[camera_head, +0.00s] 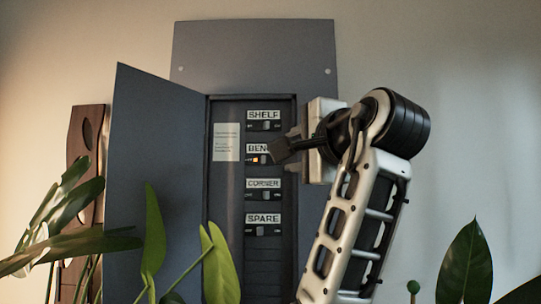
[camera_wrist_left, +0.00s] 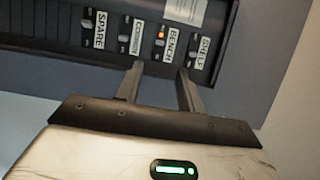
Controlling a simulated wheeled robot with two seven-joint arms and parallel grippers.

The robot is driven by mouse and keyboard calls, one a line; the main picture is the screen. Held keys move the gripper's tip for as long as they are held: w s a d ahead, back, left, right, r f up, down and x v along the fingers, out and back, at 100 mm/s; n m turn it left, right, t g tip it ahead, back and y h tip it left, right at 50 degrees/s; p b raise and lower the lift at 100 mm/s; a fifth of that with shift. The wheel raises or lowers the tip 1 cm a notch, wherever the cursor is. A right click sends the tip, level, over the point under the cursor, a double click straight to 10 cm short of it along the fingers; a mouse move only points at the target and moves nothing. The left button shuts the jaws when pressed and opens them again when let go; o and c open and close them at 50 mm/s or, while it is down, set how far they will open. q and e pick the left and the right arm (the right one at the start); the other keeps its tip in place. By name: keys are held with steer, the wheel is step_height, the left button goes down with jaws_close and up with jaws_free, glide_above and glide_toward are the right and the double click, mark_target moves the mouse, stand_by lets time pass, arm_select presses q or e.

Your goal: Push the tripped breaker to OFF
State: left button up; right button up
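The BENCH breaker (camera_head: 253,160) shows an orange light in the head view. My gripper hides part of its label and right side. It also shows in the wrist view (camera_wrist_left: 160,44), where its full label reads BENCH; its exact lever position is too small to tell. My left gripper (camera_head: 292,150) reaches in from the panel's right side at BENCH height. In the wrist view the left gripper (camera_wrist_left: 161,68) is open and empty, its two fingers apart and pointing toward the BENCH row. Contact with the breaker cannot be made out. My right gripper is in neither view.
SHELF (camera_head: 264,126), CORNER (camera_head: 264,196) and SPARE (camera_head: 263,230) breakers share the column, with no orange light visible. The grey panel door (camera_head: 150,170) stands open at left. Plant leaves (camera_head: 466,265) rise along the front. A wooden board (camera_head: 87,140) is behind the door.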

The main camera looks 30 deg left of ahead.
mark_target(264, 160)
arm_select(q)
steer(key=p+x, duration=0.3)
steer(key=x, duration=0.9)
steer(key=shift+w+a, duration=0.1)
steer(key=shift+a, duration=0.1)
steer(key=shift+f, duration=0.1)
jaws_close()
